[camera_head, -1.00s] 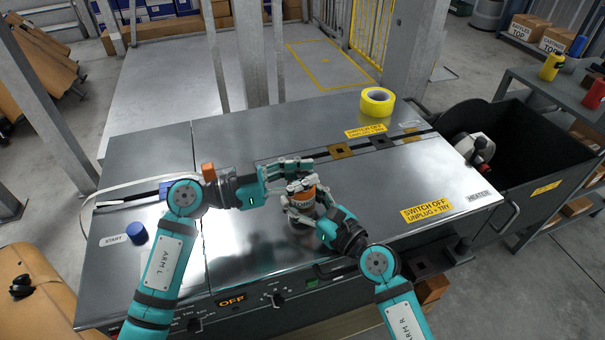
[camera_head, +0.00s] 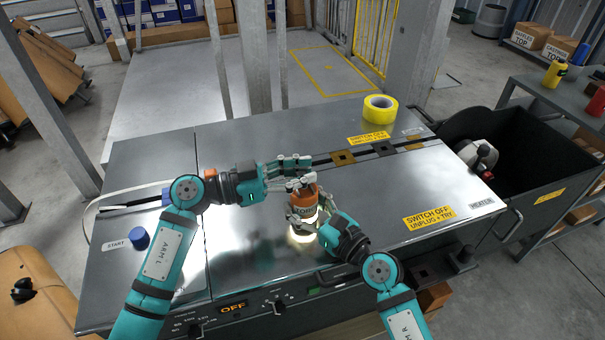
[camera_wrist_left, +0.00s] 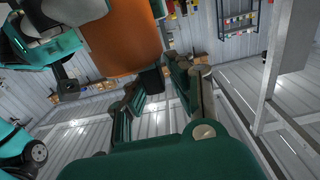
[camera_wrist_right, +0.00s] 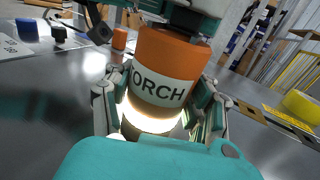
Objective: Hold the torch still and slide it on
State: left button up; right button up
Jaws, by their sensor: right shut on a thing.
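The torch (camera_head: 305,208) stands upright near the table's front middle, an orange body with a white TORCH label. Its lower end glows, and a bright patch lies on the metal top under it. My right gripper (camera_head: 302,222) is shut around it from the right; the right wrist view shows the torch (camera_wrist_right: 160,75) between the fingers. My left gripper (camera_head: 300,172) is at the torch's upper end, its fingers apart. In the left wrist view the orange body (camera_wrist_left: 122,35) fills the upper left, and a small black block (camera_wrist_left: 152,78) shows beside it, between the fingers.
The metal table (camera_head: 250,270) is mostly clear. A yellow tape roll (camera_head: 380,109) lies at the back right. A dark bin (camera_head: 530,150) adjoins the right end.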

pick_arm(q)
jog(key=o, duration=0.4)
jog(key=v, duration=1.2)
pick_arm(e)
jog(key=o, duration=1.4)
jog(key=shift+c, duration=0.2)
pick_arm(q)
jog(key=shift+w, duration=0.1)
pick_arm(e)
jog(key=shift+d, duration=0.1)
